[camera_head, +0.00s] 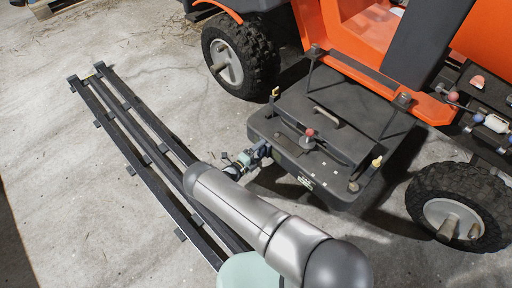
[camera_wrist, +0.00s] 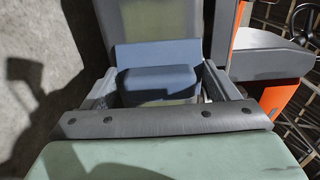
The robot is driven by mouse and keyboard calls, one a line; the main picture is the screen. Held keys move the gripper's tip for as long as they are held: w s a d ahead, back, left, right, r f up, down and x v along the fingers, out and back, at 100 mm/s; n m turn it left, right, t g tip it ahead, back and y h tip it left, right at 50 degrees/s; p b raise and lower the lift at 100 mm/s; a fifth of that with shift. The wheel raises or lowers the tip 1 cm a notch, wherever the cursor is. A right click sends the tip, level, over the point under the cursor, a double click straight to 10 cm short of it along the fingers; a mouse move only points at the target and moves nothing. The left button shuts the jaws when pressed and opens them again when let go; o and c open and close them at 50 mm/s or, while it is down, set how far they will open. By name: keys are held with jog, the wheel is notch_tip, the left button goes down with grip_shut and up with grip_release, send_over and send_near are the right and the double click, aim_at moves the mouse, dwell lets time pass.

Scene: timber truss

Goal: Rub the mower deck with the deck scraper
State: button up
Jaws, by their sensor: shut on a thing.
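The mower deck (camera_head: 290,150) is a dark, flat-topped housing in front of the orange mower in the head view. My gripper (camera_head: 256,154) is at the deck's near left edge, at the end of my arm. In the wrist view my gripper (camera_wrist: 157,88) is shut on a blue-grey piece (camera_wrist: 157,50), which I take to be the deck scraper. The scraper's working end is hidden or too small to make out. I cannot tell whether it touches the deck.
A red knob (camera_head: 309,133) and a handle (camera_head: 326,116) rise from the deck top. Wheels (camera_head: 238,57) (camera_head: 459,207) stand on either side. A long dark rail frame (camera_head: 140,140) lies on the concrete at left. A shelf of small items (camera_head: 490,110) is at right.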

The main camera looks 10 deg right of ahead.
aim_at(280, 159)
jog(key=shift+s+d+p, duration=0.45)
jog(key=shift+s+d, duration=0.5)
jog(key=shift+s, duration=0.25)
jog(key=shift+s+d+p, duration=0.45)
jog(key=shift+s+d, duration=0.45)
jog(key=shift+s, duration=0.25)
jog(key=shift+s+d+p, duration=0.45)
jog(key=shift+s+d, duration=0.5)
jog(key=shift+s, duration=0.25)
jog(key=shift+f, duration=0.1)
jog(key=shift+a+b, duration=0.1)
jog(key=shift+b, duration=0.25)
